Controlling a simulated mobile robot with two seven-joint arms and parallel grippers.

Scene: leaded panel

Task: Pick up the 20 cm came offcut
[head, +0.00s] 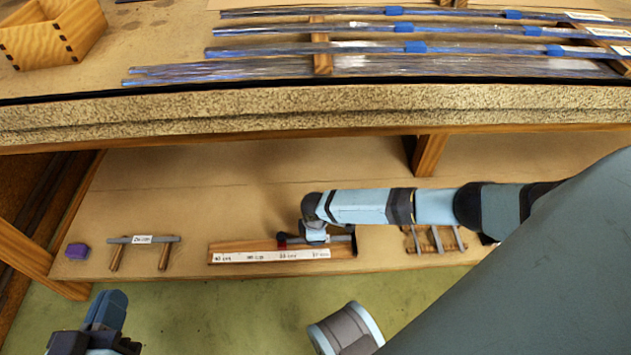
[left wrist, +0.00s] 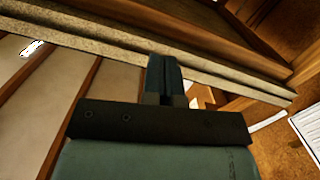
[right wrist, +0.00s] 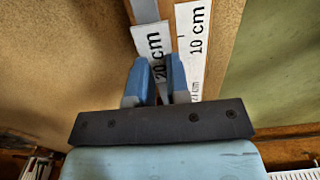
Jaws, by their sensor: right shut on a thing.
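The 20 cm came offcut (right wrist: 145,12) is a grey strip with a white "20 cm" label, and it also shows in the head view (head: 341,239). My right gripper (right wrist: 156,72) is shut on it at the label, over the wooden measuring board (head: 232,248) on the lower shelf; the board carries a white scale strip. I cannot tell whether the offcut still touches the board. My left gripper (head: 107,300) looks shut and empty, low at the left in front of the shelf; its fingers also show in the left wrist view (left wrist: 163,78).
A labelled grey strip (head: 118,240) lies across two wooden supports at the left, near a purple block (head: 77,251). Several short grey strips (head: 437,238) lie on supports at the right. The bench edge (head: 200,115) overhangs the shelf. Long cames (head: 250,70) and a wooden box (head: 60,45) are above.

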